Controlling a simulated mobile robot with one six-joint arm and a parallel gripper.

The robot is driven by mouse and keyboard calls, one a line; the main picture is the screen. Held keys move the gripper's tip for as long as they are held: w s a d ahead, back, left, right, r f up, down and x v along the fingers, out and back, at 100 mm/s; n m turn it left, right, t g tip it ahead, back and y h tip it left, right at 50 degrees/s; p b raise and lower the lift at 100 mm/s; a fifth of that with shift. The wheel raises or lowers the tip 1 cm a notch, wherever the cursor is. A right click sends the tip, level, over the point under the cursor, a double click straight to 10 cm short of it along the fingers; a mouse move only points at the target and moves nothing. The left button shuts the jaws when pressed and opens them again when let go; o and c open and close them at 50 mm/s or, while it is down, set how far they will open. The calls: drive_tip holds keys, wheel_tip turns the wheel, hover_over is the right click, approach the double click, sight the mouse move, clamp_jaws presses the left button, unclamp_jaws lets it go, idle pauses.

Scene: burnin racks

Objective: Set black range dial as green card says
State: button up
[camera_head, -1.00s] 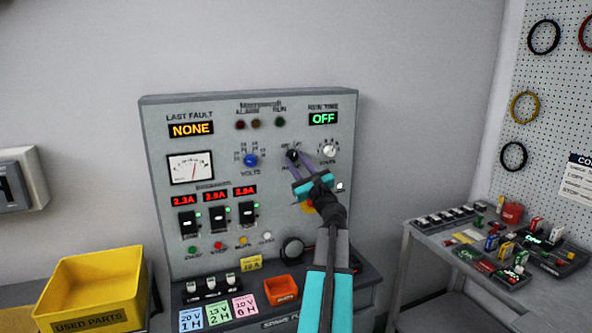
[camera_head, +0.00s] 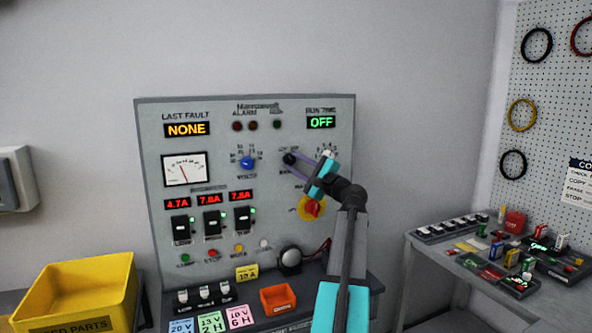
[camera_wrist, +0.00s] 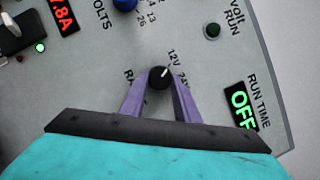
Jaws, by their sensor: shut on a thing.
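The black range dial (camera_head: 290,158) is on the grey panel, right of the blue volts knob (camera_head: 247,162). My gripper (camera_wrist: 160,92) is shut on the dial, with a purple finger on each side. In the wrist view the black dial (camera_wrist: 159,78) shows a white mark pointing up and right, toward the 12V label (camera_wrist: 173,57). The 24V label is partly hidden by a finger. The green card (camera_head: 211,322) lies at the panel's foot between a blue and a pink card; it seems to read 13 V, 2 H.
A run-time knob (camera_head: 328,155) is partly behind my gripper, and a red-and-yellow rotary switch (camera_head: 312,208) is below it. An orange bin (camera_head: 278,300) and yellow crate (camera_head: 75,295) stand in front. A cluttered side table (camera_head: 480,262) is at right.

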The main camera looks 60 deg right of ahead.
drive_tip(key=shift+r, duration=0.1)
idle(0.4)
drive_tip(key=o, duration=1)
drive_tip(key=shift+o, duration=0.2)
drive_tip(key=shift+s, duration=0.15)
drive_tip(key=b+v, duration=0.2)
drive_tip(key=v, duration=1.1)
drive_tip(key=shift+s, duration=0.35)
